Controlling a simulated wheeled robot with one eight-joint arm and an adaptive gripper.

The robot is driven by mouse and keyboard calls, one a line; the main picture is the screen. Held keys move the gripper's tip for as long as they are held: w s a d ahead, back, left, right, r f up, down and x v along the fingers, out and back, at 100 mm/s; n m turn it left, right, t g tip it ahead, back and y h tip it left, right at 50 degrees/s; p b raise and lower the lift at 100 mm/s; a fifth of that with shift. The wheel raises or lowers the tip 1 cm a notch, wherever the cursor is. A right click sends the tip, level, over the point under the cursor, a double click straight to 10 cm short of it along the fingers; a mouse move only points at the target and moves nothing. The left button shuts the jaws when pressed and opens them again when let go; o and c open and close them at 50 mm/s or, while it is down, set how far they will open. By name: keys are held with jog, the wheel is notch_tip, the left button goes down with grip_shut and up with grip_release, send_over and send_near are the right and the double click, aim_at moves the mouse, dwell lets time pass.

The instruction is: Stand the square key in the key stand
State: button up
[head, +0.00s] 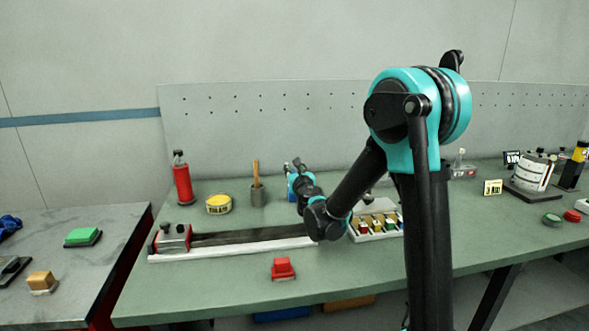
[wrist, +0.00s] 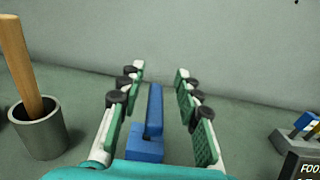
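My gripper (wrist: 155,90) is open in the wrist view, pointing toward the back panel. A blue upright bar on a blue block (wrist: 150,148) stands between its fingers, with a gap on both sides. I cannot tell whether this blue piece is the square key, the key stand or both together. In the head view my gripper (head: 298,170) is at the back of the green bench, and part of the blue piece (head: 293,187) shows behind it. No other piece can be clearly identified as the key or the stand.
A grey cup with a wooden handle (wrist: 40,130) stands left of my gripper. A grey-and-blue item (wrist: 300,140) and a dark label are at right. In the head view, a tray (head: 378,236) of coloured pieces and a long rail (head: 235,249) lie nearer. A red stamp (head: 283,268) is at the front.

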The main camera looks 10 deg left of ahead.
jog(key=shift+r, duration=0.5)
jog(key=v, duration=1.2)
jog(key=shift+r, duration=0.15)
